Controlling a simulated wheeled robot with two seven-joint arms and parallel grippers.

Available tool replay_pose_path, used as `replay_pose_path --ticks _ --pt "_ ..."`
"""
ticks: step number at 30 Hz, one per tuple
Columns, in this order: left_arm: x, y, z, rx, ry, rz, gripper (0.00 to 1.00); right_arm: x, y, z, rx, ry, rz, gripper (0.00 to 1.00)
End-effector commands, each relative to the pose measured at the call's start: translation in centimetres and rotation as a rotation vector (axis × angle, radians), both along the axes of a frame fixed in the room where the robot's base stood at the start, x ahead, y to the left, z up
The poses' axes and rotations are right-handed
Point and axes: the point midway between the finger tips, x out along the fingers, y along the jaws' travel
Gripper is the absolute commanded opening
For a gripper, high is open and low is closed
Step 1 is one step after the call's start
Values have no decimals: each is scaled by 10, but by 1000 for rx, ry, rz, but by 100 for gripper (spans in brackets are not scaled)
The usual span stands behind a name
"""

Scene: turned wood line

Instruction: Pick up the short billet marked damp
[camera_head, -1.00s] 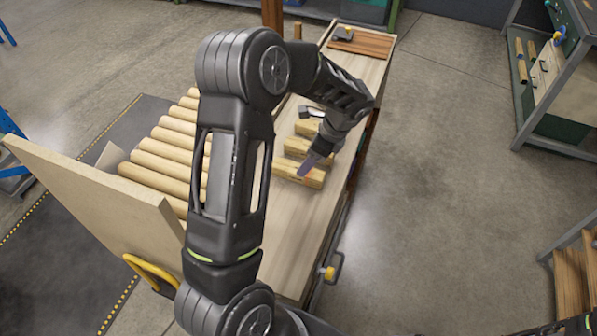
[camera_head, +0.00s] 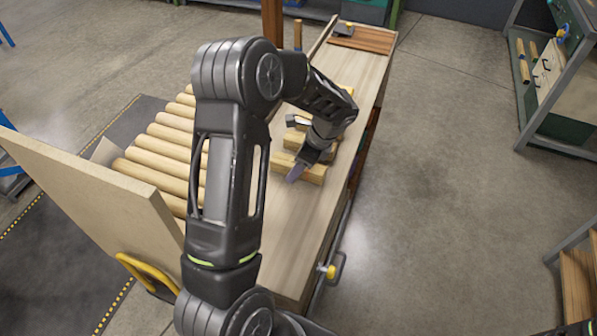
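Several short wooden billets lie across the bench. The nearest billet (camera_head: 315,174) shows at its right end, with my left gripper over its middle. A second billet (camera_head: 291,140) lies just behind it, largely covered by the gripper. A third billet (camera_head: 346,90) shows only in part behind my arm. I cannot read a damp mark on any of them. My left gripper (camera_head: 293,148) appears open, its grey fingers spread apart over the nearer billets. It holds nothing that I can see, and contact is unclear.
Long round wooden rods (camera_head: 165,165) lie in a row left of the bench, behind an upright board (camera_head: 90,180). The bench top (camera_head: 290,240) is bare nearer me. A reddish-brown slatted panel (camera_head: 362,39) lies at its far end. Open floor lies to the right.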

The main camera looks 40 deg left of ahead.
Motion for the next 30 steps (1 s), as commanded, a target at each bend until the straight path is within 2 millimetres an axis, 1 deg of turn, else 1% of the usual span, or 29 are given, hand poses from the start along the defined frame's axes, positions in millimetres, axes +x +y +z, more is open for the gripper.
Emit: replay_pose_path --ticks 17,30 --pt "0 0 1 -1 -1 0 64 0 0 1 0 0 0 72" --pt "0 0 1 -1 -1 0 28 0 0 1 0 0 0 72"
